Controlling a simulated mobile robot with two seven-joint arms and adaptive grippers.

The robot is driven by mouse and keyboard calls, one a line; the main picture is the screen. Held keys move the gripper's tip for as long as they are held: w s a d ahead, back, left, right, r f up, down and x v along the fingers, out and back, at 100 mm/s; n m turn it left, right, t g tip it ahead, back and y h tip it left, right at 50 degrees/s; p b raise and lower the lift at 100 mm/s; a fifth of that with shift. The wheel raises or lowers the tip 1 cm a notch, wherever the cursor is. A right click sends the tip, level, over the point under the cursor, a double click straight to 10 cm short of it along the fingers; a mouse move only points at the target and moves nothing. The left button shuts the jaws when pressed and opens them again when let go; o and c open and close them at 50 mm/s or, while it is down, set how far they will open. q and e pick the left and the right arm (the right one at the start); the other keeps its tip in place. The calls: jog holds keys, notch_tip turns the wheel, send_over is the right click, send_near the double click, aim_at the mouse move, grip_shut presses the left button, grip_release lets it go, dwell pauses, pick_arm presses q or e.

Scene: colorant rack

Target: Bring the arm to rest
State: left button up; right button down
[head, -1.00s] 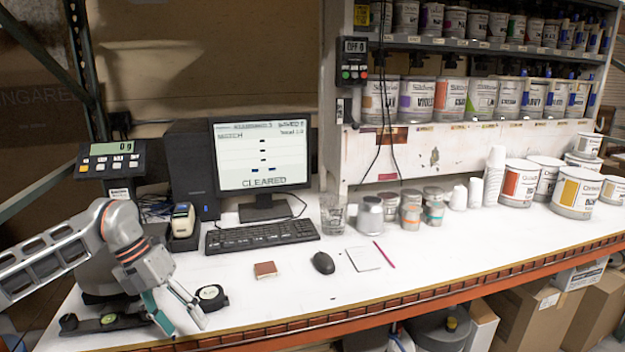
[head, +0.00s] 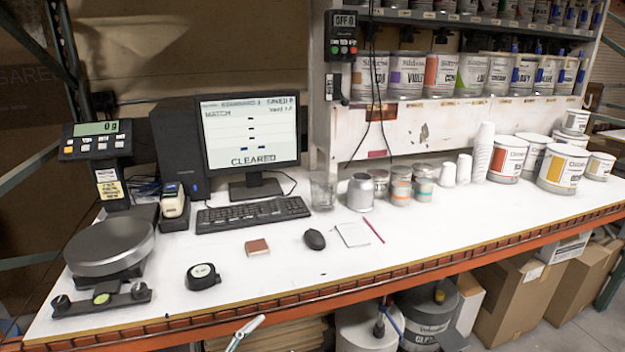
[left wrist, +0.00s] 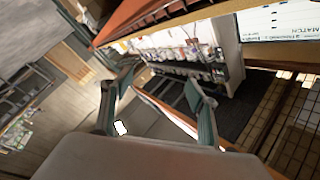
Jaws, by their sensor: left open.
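My left gripper (left wrist: 159,82) shows in the left wrist view with its two fingers spread apart and nothing between them. In the head view only a small tip, apparently part of my left gripper (head: 246,329), shows at the bottom edge, below the table's front edge. The rest of that arm is out of the head view. My right gripper is not in view.
The white worktop (head: 300,275) has clear room at its front. Cans (head: 362,192) stand behind. Buckets (head: 366,330) and boxes (head: 508,306) stand below.

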pick_arm(q)
jog(key=s+a+f+n+g+y, duration=0.2)
jog(key=s+a+f+n+y, duration=0.3)
jog(key=s+f, duration=0.4)
jog(key=s+a+f+n+g+y, duration=0.3)
jog(key=s+a+f+n+y, duration=0.2)
jog(key=f, duration=1)
jog(key=s+a+n, duration=0.2)
jog(key=s+a, duration=0.1)
jog(key=s, duration=0.1)
